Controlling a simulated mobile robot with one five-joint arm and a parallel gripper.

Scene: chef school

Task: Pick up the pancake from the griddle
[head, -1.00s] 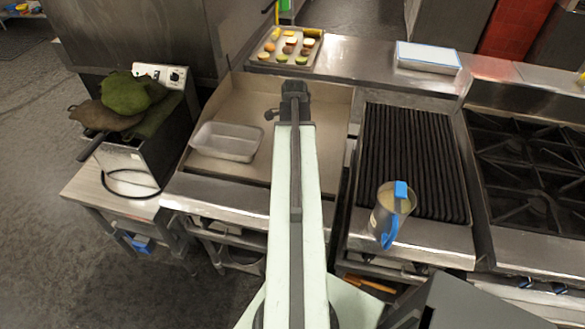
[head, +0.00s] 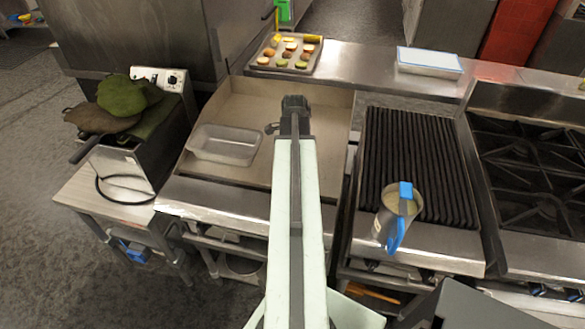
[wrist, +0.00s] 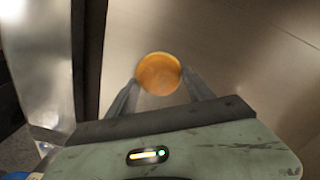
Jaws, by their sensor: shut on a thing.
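A small round orange-brown pancake (wrist: 158,74) shows in the wrist view between the two fingertips of my gripper (wrist: 161,80). The gripper is shut on it. In the head view my gripper (head: 294,106) is over the right half of the flat griddle (head: 245,103), and the arm hides the pancake there. The griddle plate also shows behind the pancake in the wrist view (wrist: 225,45). I cannot tell how far the pancake is above the plate.
A clear rectangular pan (head: 225,145) sits on the griddle's left part. A tray of small foods (head: 287,52) stands behind. A fryer (head: 130,172) is at the left.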

